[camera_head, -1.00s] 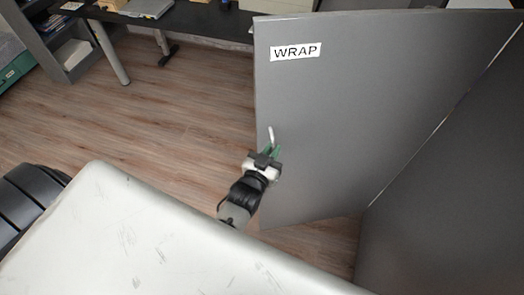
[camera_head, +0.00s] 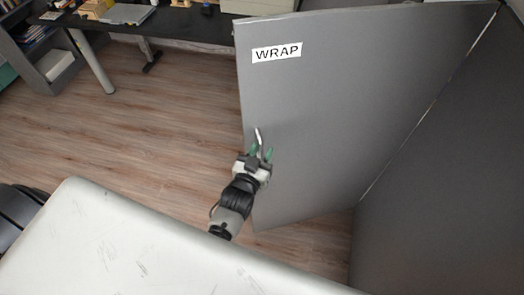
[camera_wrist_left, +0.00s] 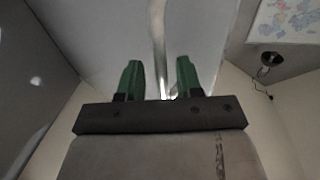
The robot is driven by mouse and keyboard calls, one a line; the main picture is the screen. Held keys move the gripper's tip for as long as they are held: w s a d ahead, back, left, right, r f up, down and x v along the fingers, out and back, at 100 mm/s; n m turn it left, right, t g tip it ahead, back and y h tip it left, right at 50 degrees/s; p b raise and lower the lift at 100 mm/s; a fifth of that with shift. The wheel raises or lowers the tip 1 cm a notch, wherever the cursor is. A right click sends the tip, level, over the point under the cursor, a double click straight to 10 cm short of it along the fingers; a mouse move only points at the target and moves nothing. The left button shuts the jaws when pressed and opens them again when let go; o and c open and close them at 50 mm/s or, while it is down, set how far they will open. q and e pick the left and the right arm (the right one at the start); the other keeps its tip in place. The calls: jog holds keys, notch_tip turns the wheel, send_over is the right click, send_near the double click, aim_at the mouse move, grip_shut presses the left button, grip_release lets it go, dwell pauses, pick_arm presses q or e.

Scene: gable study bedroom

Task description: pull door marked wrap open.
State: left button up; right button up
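The grey door (camera_head: 330,110) with the WRAP label (camera_head: 277,53) stands swung out at an angle in the head view. Its thin metal handle (camera_head: 259,136) is near its left edge. My left gripper (camera_head: 260,153) is at the lower end of this handle. In the left wrist view the green fingers (camera_wrist_left: 159,82) are spread apart, with the handle (camera_wrist_left: 157,40) between them and gaps on both sides. I cannot tell whether either finger touches it. My right gripper is not in view.
A pale, scuffed surface (camera_head: 150,245) fills the lower left. Bare wooden floor (camera_head: 165,115) lies left of the door. A dark desk (camera_head: 185,22) and a grey shelf (camera_head: 45,60) stand at the back. A dark grey panel (camera_head: 450,190) stands at right.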

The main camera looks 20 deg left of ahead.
pick_arm(q)
jog(key=s+b, duration=0.2)
jog(key=s, duration=0.8)
jog(key=shift+s, duration=0.35)
